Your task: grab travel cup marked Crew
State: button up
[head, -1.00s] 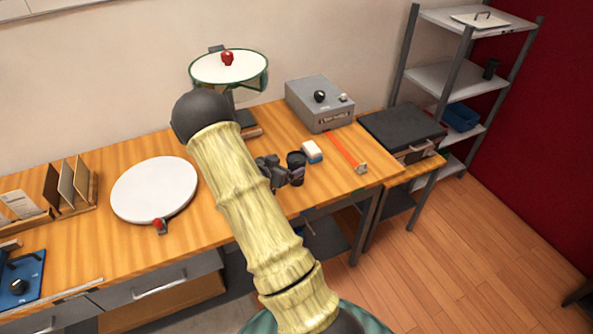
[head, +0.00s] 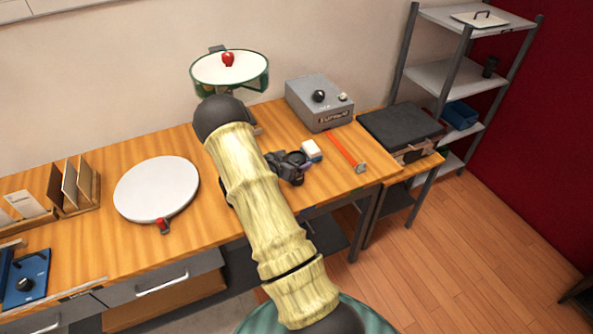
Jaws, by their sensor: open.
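A dark travel cup (head: 297,158) stands on the wooden workbench, right of my arm. Mostly its dark rim shows, and its label cannot be read from here. My gripper (head: 292,170) is open and right at the cup, covering much of its front and left side. I cannot tell whether the fingers are around the cup or only beside it, or whether they touch it. Another dark cup (head: 490,67) stands on the middle shelf of the rack at the right; no marking can be read on it.
A white and blue block (head: 312,150) lies just behind the cup, and an orange strip (head: 346,150) to its right. A grey box with knobs (head: 320,104) stands behind. A white round plate (head: 156,189) is at left.

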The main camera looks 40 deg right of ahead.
jog(key=c, duration=0.8)
jog(key=shift+o, duration=0.2)
notch_tip(320, 180, up, 10)
jog(key=b, duration=0.2)
dwell(0.4)
